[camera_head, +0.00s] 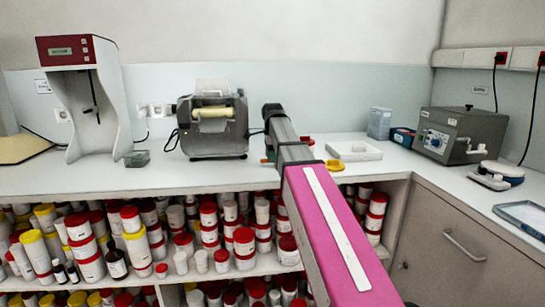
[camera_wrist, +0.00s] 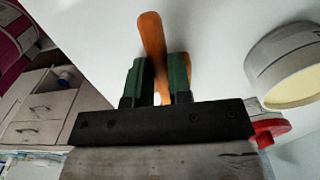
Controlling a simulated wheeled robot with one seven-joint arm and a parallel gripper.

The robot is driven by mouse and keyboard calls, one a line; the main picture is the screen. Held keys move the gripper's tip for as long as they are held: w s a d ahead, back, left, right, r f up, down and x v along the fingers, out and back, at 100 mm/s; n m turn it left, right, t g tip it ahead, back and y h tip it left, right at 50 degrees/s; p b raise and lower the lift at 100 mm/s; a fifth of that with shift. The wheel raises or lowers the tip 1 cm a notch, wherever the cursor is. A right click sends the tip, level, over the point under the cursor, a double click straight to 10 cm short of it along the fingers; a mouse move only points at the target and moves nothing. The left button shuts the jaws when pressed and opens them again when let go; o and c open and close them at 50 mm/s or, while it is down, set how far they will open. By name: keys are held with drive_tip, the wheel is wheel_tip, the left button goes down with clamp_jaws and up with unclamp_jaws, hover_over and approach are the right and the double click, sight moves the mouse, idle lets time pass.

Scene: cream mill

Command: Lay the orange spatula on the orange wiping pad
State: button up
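In the wrist view, the orange spatula (camera_wrist: 152,38) runs down between the two green fingers of my gripper (camera_wrist: 160,80) and fills the narrow gap between them. The fingers appear shut on it. A second orange patch shows just right of the right finger; I cannot tell whether it belongs to the spatula or to something else. In the head view, my arm hides most of my gripper, and the spatula cannot be made out. I cannot identify the orange wiping pad in either view.
A roller machine (camera_head: 215,128) stands on the counter left of my arm. A white flat block (camera_head: 354,151) and a yellow piece (camera_head: 335,165) lie to its right. A grey box device (camera_head: 461,135) stands further right. In the wrist view, a white tub (camera_wrist: 290,65) is close on the right.

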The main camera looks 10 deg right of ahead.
drive_tip(key=o, duration=0.4)
drive_tip(key=shift+r, duration=0.15)
wheel_tip(320, 180, up, 12)
idle(0.4)
